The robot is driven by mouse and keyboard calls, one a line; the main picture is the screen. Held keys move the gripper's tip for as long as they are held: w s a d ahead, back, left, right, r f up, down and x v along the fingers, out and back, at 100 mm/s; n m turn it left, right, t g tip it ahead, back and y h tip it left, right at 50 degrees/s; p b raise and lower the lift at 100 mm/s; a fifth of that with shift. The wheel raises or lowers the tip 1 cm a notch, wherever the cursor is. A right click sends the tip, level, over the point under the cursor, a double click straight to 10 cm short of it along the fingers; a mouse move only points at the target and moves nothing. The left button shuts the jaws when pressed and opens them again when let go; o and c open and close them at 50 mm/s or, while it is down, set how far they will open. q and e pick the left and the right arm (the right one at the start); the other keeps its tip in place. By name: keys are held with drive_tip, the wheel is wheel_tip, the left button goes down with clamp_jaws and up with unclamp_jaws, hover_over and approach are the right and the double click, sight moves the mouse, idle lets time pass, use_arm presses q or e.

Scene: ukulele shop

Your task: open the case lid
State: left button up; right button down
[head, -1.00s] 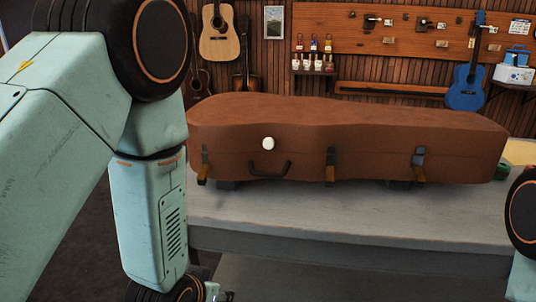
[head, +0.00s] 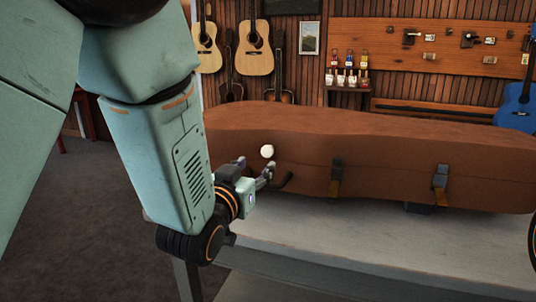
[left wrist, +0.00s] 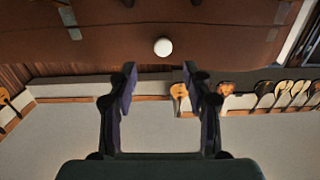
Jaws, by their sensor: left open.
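The brown instrument case (head: 400,150) lies closed on the grey table, and its lid (head: 370,122) is down. A round white knob (head: 267,151) is on its front face; it also shows in the left wrist view (left wrist: 162,47). Two latches show, one at the middle (head: 336,180) and one to the right (head: 440,187). My left gripper (head: 257,170) is open and empty in front of the case, just below the knob. My right gripper is out of view.
The grey table's (head: 380,245) front strip is clear. Guitars (head: 254,48) hang on the wooden wall behind. Small bottles (head: 350,72) stand on a shelf there, and a blue guitar (head: 516,107) is at the far right.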

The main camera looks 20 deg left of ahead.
sight(266, 151)
use_arm(q)
drive_tip(key=shift+w+a+r+b, duration=0.1)
drive_tip(key=shift+w+b, duration=0.6)
drive_tip(key=shift+w, duration=3.2)
drive_tip(key=shift+c, duration=0.2)
clamp_jaws()
